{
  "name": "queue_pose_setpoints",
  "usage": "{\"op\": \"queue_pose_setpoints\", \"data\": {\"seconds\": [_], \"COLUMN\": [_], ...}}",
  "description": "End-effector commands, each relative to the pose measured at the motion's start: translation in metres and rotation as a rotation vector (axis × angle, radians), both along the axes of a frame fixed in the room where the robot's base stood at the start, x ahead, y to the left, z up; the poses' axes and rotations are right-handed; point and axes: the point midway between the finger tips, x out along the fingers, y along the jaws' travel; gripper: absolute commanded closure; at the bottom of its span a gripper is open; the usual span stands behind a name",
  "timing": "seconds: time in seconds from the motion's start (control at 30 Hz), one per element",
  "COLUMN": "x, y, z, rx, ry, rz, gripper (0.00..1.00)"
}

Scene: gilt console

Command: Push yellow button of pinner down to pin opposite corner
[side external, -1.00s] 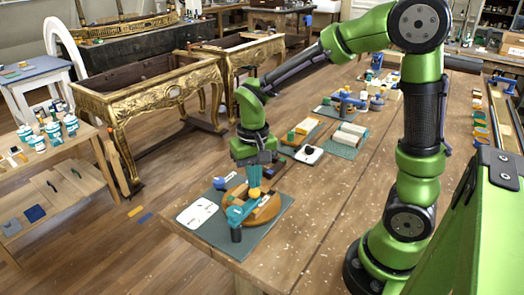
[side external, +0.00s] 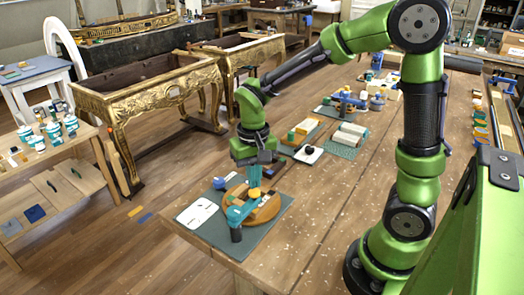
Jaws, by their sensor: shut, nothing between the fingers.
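My gripper (side external: 254,178) points straight down at the near left end of the workbench, its fingers shut and empty. Its tips are right above the yellow button (side external: 254,191) of the pinner; whether they touch it I cannot tell. The pinner (side external: 240,213) is a teal tool with a dark-ended handle pointing toward the camera. It rests at a round wooden piece (side external: 266,212) lying on a grey-green mat (side external: 220,236). The corner under the pinner's head is too small and partly hidden to make out.
A white card (side external: 197,213) and a blue round-topped item (side external: 219,183) lie left of the wooden piece. A white pad with a black knob (side external: 308,153) and several blocks lie farther back. The bench front right of the mat is clear.

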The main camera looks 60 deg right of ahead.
Motion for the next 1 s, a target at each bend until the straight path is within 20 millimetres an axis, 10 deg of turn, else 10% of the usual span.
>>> {"op": "queue_pose_setpoints", "data": {"seconds": [1.0], "x": [0.0], "y": [0.0], "z": [-0.015], "rx": [0.001], "ry": [0.001], "rz": [0.0], "gripper": [1.0]}}
